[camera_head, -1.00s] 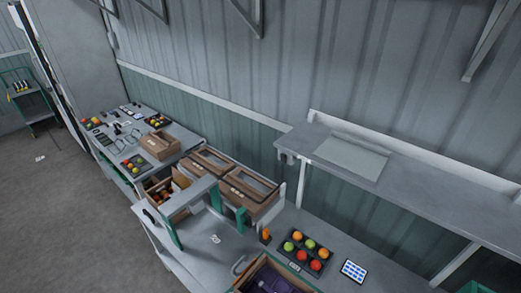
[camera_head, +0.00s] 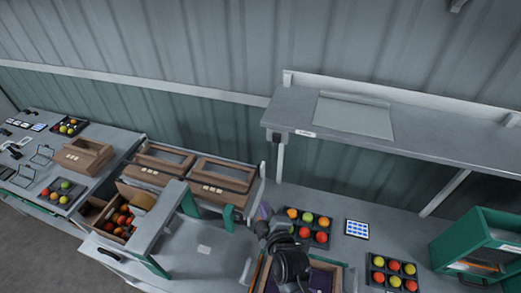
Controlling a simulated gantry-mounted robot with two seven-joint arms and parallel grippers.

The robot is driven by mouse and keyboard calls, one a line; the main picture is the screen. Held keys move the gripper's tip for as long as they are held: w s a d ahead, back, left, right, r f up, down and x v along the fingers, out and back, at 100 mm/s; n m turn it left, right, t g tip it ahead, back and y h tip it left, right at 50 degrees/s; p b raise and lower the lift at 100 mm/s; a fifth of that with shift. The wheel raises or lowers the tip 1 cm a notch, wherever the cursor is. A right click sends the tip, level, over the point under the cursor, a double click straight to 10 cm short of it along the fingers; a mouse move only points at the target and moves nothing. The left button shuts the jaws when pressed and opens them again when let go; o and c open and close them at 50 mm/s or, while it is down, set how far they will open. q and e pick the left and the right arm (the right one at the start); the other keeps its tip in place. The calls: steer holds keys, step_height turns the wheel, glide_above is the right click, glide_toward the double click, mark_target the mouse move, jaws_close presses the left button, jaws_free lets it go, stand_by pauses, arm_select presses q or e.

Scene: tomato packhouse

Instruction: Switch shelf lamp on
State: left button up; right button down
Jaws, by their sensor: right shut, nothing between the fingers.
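A grey wall shelf (camera_head: 430,140) runs along the upper right. A small dark switch-like box (camera_head: 277,136) sits at its left front corner, beside a small white label (camera_head: 306,134). The underside of the shelf is hidden, and I see no lamp or light glow. My right gripper (camera_head: 262,213) is shut and empty over the bench, below the shelf's left end and apart from the dark box. My dark right wrist is behind it, over the purple-lined crate. My left gripper is not in view.
A tray of tomatoes (camera_head: 321,236) lies just right of my right gripper, with a blue-and-white panel (camera_head: 357,229) beyond it. Lidded brown boxes (camera_head: 222,178) stand to the left. A green cabinet (camera_head: 470,235) stands at the right. A white post (camera_head: 280,163) stands below the shelf's left end.

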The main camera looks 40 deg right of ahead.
arm_select(q)
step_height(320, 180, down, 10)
steer(key=b, duration=0.8)
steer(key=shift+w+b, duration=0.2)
steer(key=shift+b, duration=0.1)
arm_select(e)
step_height(320, 180, up, 8)
steer(key=w+m+g+h, duration=0.1)
steer(key=w+h, duration=0.2)
steer(key=h, duration=0.8)
steer(key=shift+f+g, duration=0.25)
steer(key=shift+g, duration=0.15)
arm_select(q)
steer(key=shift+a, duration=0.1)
arm_select(e)
steer(key=p, duration=0.2)
glide_toward(276, 138)
steer(key=x, duration=0.6)
steer(key=shift+w+d, duration=0.3)
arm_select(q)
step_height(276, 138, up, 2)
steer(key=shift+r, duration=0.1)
